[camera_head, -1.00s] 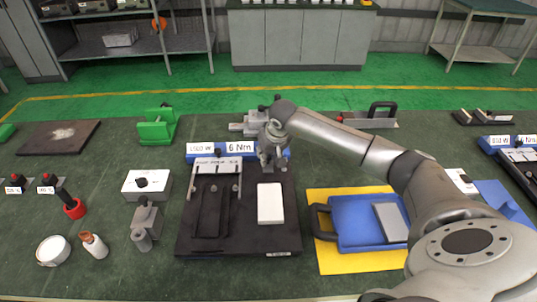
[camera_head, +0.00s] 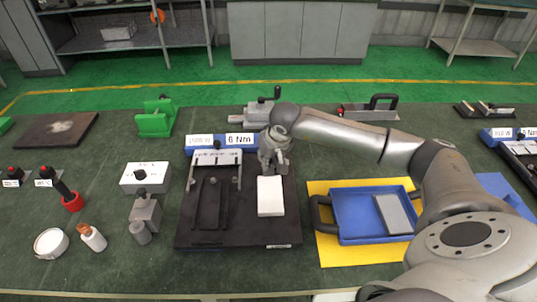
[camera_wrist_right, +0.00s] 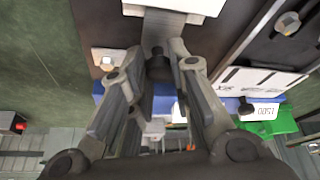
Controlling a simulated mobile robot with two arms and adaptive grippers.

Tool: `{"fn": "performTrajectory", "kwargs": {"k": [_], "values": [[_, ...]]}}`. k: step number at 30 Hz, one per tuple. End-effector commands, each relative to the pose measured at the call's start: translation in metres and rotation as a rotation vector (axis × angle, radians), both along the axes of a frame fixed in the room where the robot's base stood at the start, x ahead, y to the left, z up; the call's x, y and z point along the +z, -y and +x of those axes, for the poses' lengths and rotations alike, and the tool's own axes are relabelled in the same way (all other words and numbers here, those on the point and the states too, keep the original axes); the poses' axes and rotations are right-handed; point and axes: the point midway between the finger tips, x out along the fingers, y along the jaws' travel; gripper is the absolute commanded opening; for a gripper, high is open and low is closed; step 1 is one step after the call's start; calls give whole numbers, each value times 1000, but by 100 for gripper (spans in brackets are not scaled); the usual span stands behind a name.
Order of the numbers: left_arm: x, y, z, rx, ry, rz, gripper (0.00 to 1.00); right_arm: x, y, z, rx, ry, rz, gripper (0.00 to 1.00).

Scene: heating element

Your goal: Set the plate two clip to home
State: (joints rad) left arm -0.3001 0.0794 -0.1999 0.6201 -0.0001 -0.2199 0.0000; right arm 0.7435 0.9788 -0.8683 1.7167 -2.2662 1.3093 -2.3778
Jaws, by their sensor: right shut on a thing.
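The dark fixture board (camera_head: 240,238) lies in the middle of the bench. A white block (camera_head: 270,197) lies on its right half, and a metal bracket with small knobs (camera_head: 215,158) spans the left half. My right gripper (camera_head: 273,170) is at the far end of the white block, pointing down. In the right wrist view the gripper (camera_wrist_right: 160,58) is shut on a dark clip knob (camera_wrist_right: 157,66), just short of a grey metal strip (camera_wrist_right: 160,28). The rest of the clip is hidden by my fingers in the head view. My left gripper is out of view.
A blue unit (camera_head: 206,141) with "1500 W" and "6 Nm" labels stands behind the board. A blue tray (camera_head: 350,228) on a yellow mat (camera_head: 325,250) lies to the right. A white box (camera_head: 145,178) and a grey metal holder (camera_head: 146,213) stand to the left.

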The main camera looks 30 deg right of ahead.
Motion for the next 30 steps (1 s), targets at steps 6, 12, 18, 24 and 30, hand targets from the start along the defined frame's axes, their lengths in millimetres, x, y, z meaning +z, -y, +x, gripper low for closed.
{"fn": "performTrajectory", "kwargs": {"k": [6, 12, 18, 24, 30], "values": [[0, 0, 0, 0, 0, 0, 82, -1, -2, -2, 3, -8, 2, 0], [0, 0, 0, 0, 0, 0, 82, -2, -2, -3, 3, -9, 2, 37], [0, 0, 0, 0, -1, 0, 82, -1, -2, -2, 3, -7, 2, 43], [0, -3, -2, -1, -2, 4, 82, 2, -2, -2, 2, -5, 2, 43], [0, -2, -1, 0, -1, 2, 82, 29, -3, -12, 2, -1, 0, 43]]}}
